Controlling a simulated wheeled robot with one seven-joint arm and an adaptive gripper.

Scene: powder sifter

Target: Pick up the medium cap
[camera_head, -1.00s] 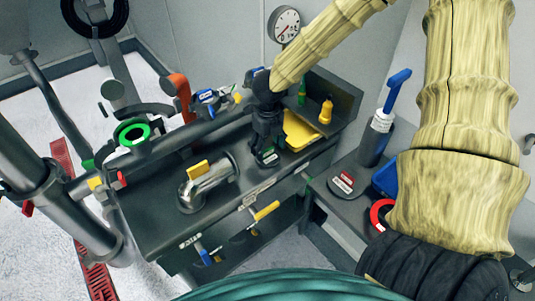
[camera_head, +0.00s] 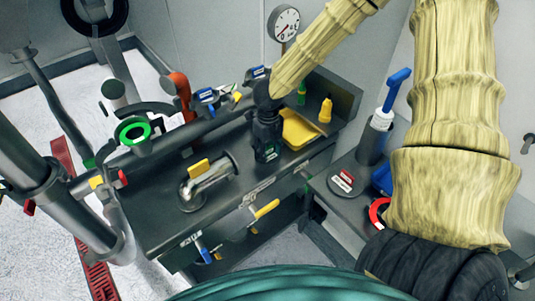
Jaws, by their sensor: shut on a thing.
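My gripper (camera_head: 265,135) is above the dark workbench, pointing down. It is shut on a dark cap with a green-and-white label (camera_head: 268,154), which I take to be the medium cap. The fingers hide much of the cap, and its dark colour blends into the bench, so I cannot tell clearly whether it is clear of the surface. Another dark round cap with a red-and-white label (camera_head: 343,181) lies on the lower stand to the right.
A bent metal pipe with a yellow handle (camera_head: 205,180) stands left of my gripper. A yellow tray (camera_head: 299,130) and a yellow bottle (camera_head: 325,111) are just right. A blue-handled cylinder (camera_head: 382,120) stands farther right. A green ring (camera_head: 135,135) is at left.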

